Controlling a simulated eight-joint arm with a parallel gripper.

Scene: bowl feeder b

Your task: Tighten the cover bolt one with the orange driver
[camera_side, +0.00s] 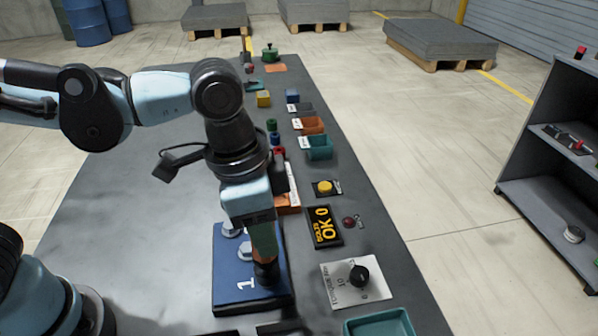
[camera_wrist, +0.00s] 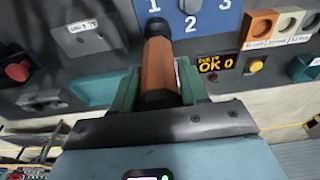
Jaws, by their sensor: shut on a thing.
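My gripper (camera_wrist: 158,88) is shut on the orange driver (camera_wrist: 158,65), with one finger on each side of its handle. In the side view my gripper (camera_side: 263,240) points down over the near end of the blue cover plate (camera_side: 225,296). The dark lower part of the driver (camera_side: 265,270) is over the plate beside the printed 1. In the wrist view the driver's dark end reaches the blue plate (camera_wrist: 211,28) near the 1. Cover bolt one is hidden, so I cannot tell whether the driver touches it. Two pale bolts (camera_side: 245,251) show farther along the plate.
A display (camera_side: 323,226) reads "OK 0" right of the plate, near a yellow button (camera_side: 324,187) and a red button (camera_side: 348,222). Teal (camera_side: 320,150) and orange bins stand farther back. The bench's left side is largely clear.

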